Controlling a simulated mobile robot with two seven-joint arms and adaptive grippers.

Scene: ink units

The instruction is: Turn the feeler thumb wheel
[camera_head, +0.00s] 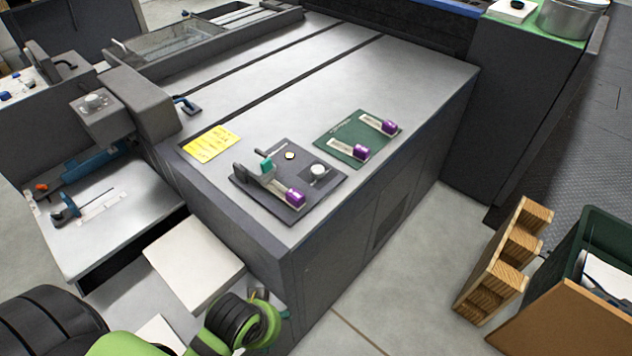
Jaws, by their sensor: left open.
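A dark plate (328,191) lies on the grey machine top near its front edge. It carries a round pale knob (318,170), a teal part (267,169) on a grey bracket and a purple block (295,197). Another round grey knob (93,103) sits on the machine head at the left. I cannot tell for sure which of these is the feeler thumb wheel. My left arm, green and black, comes in at the bottom left. My left gripper (261,294) is small and partly hidden by its wrist, below and apart from the plate. It is open. My right gripper is out of view.
A green plate (328,137) with two purple blocks and a yellow label (211,144) lie on the machine top. A white stack (194,262) stands in front. A wooden pallet (505,258) and a dark green bin (602,226) stand at right. Floor between is clear.

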